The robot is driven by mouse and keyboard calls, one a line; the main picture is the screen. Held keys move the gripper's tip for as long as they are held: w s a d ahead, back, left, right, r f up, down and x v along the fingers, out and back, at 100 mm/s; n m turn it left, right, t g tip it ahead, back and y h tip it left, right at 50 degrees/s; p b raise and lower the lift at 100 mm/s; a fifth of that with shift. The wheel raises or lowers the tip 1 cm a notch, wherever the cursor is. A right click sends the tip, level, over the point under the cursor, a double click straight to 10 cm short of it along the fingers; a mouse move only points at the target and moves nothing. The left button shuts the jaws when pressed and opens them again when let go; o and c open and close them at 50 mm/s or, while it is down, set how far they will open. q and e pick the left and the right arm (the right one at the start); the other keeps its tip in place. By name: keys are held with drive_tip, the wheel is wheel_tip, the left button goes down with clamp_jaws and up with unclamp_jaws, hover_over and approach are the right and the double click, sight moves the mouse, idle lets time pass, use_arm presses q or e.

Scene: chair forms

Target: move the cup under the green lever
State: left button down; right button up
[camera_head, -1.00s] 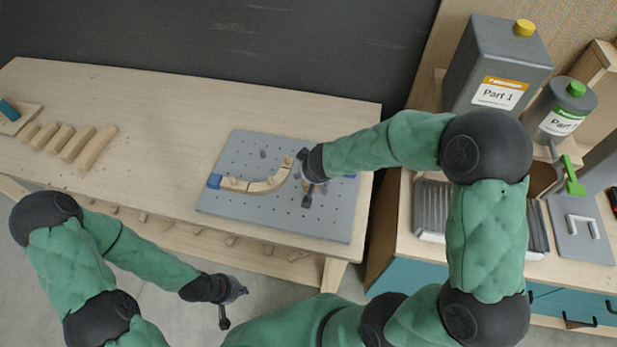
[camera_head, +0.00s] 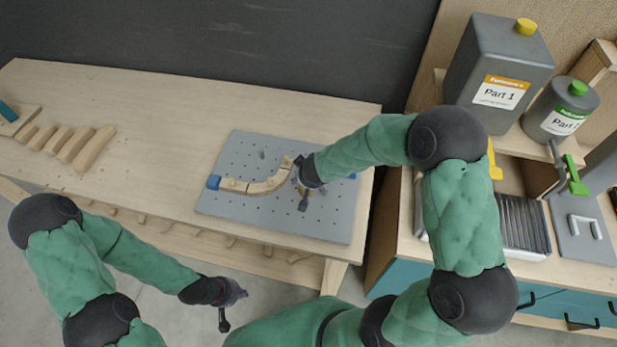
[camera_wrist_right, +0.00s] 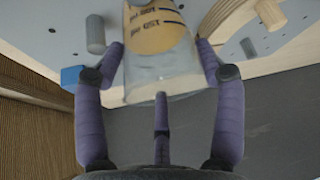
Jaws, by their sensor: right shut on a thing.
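A clear cup (camera_wrist_right: 150,80) with yellowish content and dark printed marks shows in the right wrist view. My right gripper (camera_wrist_right: 160,65) has its purple fingers around it and is shut on it. In the head view, my right gripper (camera_head: 304,190) is over the right half of the grey pegboard, and the cup is hidden there. The green lever (camera_head: 575,178) is at the far right, below the Part 2 container (camera_head: 562,108). My left gripper (camera_head: 230,300) hangs low in front of the table, apart from everything; its finger opening is unclear.
A curved wooden form (camera_head: 262,186) lies on the grey pegboard (camera_head: 330,225). A yellow lever (camera_head: 494,160) sits below the large Part 1 container (camera_head: 500,70). A ribbed grey tray (camera_head: 523,225) and a handled plate (camera_head: 595,245) are on the right cabinet. Wooden pieces (camera_head: 70,143) lie at the table's left.

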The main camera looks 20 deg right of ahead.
drive_tip(key=o, duration=0.9)
drive_tip(key=shift+f, duration=0.1)
